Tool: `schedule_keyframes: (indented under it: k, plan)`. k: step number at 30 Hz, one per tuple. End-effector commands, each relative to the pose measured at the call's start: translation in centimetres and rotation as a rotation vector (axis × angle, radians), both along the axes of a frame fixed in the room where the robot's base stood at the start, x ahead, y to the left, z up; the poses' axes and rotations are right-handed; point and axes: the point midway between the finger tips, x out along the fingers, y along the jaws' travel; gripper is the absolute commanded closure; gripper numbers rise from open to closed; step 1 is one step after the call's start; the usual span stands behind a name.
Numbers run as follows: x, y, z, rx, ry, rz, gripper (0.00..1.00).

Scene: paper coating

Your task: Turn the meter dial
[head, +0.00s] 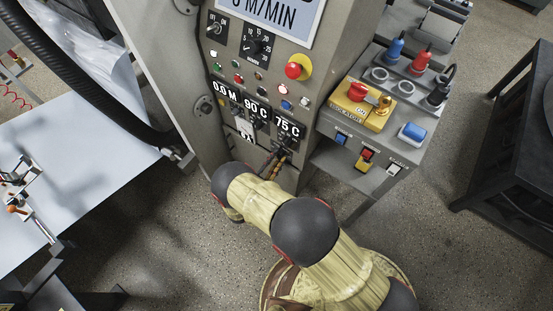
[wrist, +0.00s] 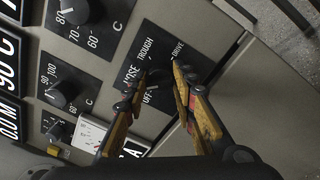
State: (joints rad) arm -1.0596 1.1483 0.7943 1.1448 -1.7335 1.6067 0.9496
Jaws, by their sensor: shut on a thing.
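The meter dial (wrist: 161,80) is a dark knob on a black plate marked NOSE, TROUGH, DRIVE and OFF in the wrist view. My gripper (wrist: 162,69) has its yellow and black fingers on either side of the dial and is shut on it. The fingers partly hide the knob, so its exact pointer setting cannot be told. A white meter (wrist: 91,136) sits left of the plate and is partly hidden by a finger. In the head view, my gripper (head: 274,162) reaches the lower part of the grey control cabinet (head: 192,135), and the dial is mostly hidden.
Two temperature knobs (wrist: 73,11) (wrist: 65,93) lie left of the dial. Above are readouts (head: 256,110), lit buttons and a red emergency button (head: 294,70). A side console (head: 405,135) carries a yellow isolator box (head: 353,113) and coloured plugs. Open floor lies below the cabinet.

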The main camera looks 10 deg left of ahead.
Motion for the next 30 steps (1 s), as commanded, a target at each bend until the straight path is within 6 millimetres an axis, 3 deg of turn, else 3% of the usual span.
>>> schedule_keyframes:
  k: [12, 30]
  plan:
    - [-0.16, -0.29, -0.4, 0.187, -0.073, -0.001, 0.99]
    - [-0.2, -0.36, -0.51, 0.217, -0.084, -0.002, 0.99]
